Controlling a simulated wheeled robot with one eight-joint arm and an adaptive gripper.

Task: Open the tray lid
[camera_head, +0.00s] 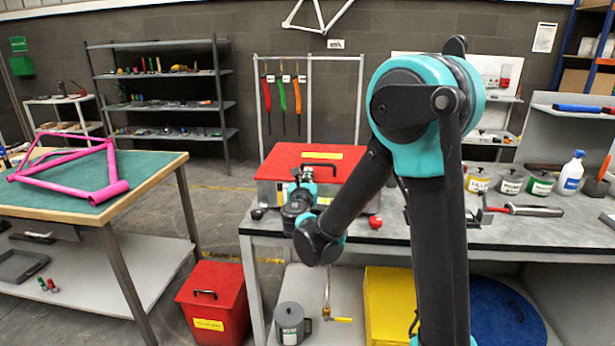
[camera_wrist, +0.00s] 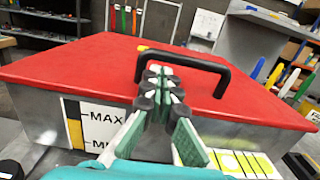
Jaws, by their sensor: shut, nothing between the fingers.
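The metal tray (camera_head: 267,192) stands on the grey bench with its red lid (camera_head: 285,158) lying flat on top, closed. The lid has a black bar handle (camera_head: 320,167). In the wrist view, the red lid (camera_wrist: 90,70) fills the middle, and the tray's front wall (camera_wrist: 45,112) carries a MAX level label. My gripper (camera_head: 304,175) is at the lid's front side. In the wrist view, its fingertips (camera_wrist: 163,72) are together and empty, in front of the left part of the handle (camera_wrist: 222,80). Whether they touch the lid or handle cannot be told.
A red ball-like item (camera_head: 375,222) and a small black item (camera_head: 257,213) lie on the bench near the tray. A red bin (camera_head: 214,300) is on the floor. Hanging tools (camera_head: 282,105) are behind.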

